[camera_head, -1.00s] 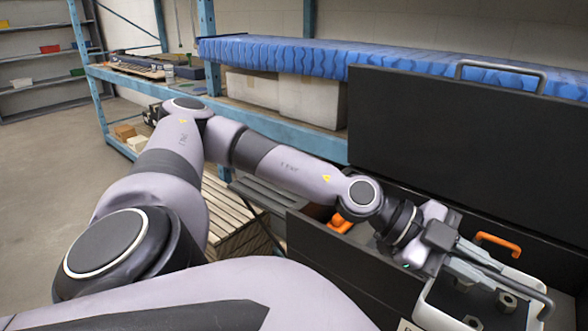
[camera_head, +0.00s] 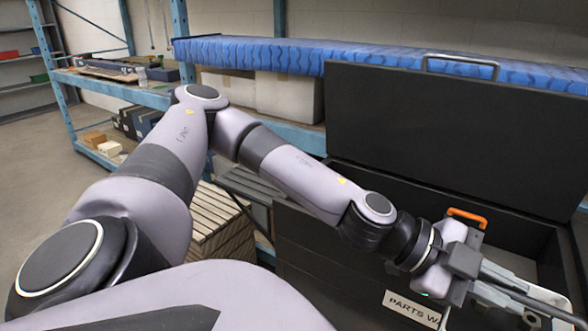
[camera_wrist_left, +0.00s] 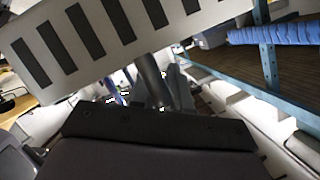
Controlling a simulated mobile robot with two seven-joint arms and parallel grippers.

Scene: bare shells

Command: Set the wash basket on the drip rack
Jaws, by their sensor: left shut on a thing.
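The wash basket (camera_wrist_left: 85,42) shows in the left wrist view as a pale wall with a row of dark slots, tilted across the upper left. My left gripper (camera_head: 540,303) is at the lower right edge of the head view, shut on the basket, and in the wrist view its fingers (camera_wrist_left: 163,88) meet the basket's lower edge. In the head view I cannot clearly make out the basket. Grey slats (camera_head: 250,185) show behind my left arm; I cannot tell whether they are the drip rack. My right gripper is not in view.
The black parts washer (camera_head: 300,245) stands open, its tall lid (camera_head: 430,130) raised behind the gripper. An orange handle (camera_head: 467,216) shows by my wrist. A wooden slatted crate (camera_head: 222,235) stands left of the washer. A blue shelf rack (camera_head: 290,130) runs behind.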

